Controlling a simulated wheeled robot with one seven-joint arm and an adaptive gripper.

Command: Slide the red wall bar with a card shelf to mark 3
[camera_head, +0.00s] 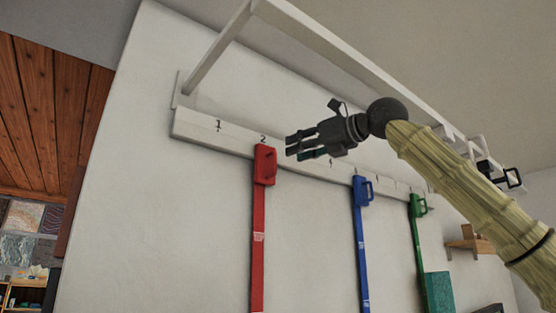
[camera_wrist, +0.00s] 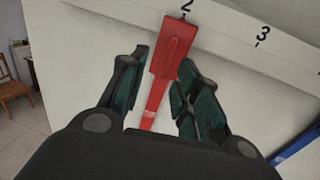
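The red wall bar (camera_head: 258,225) hangs upright from the white rail (camera_head: 208,132), its top block and handle (camera_head: 265,165) just below mark 2 (camera_head: 263,138). In the wrist view the red bar (camera_wrist: 173,50) shows between my fingers, with mark 2 (camera_wrist: 186,6) above it and mark 3 (camera_wrist: 263,33) to its right. My gripper (camera_head: 300,146) is open, its fingers pointing left, to the right of the red handle in the head view; the wrist view also shows the spread fingers (camera_wrist: 165,85). I cannot tell any contact. The bar's lower end and a card shelf are out of view.
A blue bar (camera_head: 361,245) and a green bar (camera_head: 418,250) hang farther right on the rail. A teal box (camera_head: 439,292) is beside the green bar. A white shelf frame (camera_head: 330,45) juts out above. The wall between red and blue bars is clear.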

